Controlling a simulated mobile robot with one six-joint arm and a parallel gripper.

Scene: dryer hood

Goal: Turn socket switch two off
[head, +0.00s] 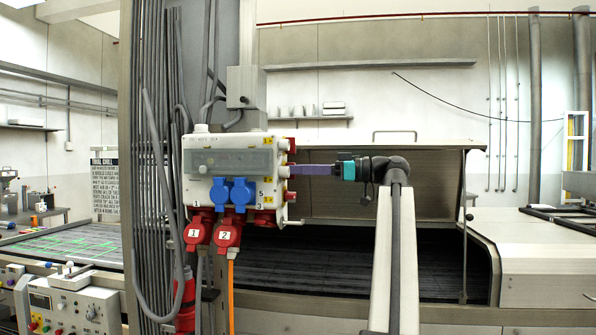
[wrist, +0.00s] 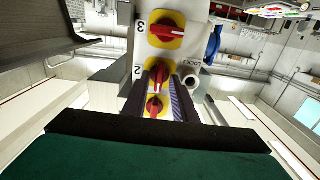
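The socket box (head: 228,160) is light grey, with blue sockets, red sockets and a column of rotary switches on its right side. In the wrist view, switch two (wrist: 158,73), a red knob on a yellow plate marked 2, lies at the far end of my fingers. Switch three (wrist: 166,31) is above it, its red handle roughly horizontal. Another red switch (wrist: 154,105) shows through the gap between the fingers. My gripper (head: 294,170) reaches the box's right side at the middle switch. Its fingers (wrist: 160,72) are apart; whether they touch the knob cannot be told.
Red plugs numbered 1 (head: 198,232) and 2 (head: 227,235) hang under the box, with an orange cable below. A grey cable bundle (head: 152,120) runs left of it. The dryer hood (head: 435,185) stands behind my arm.

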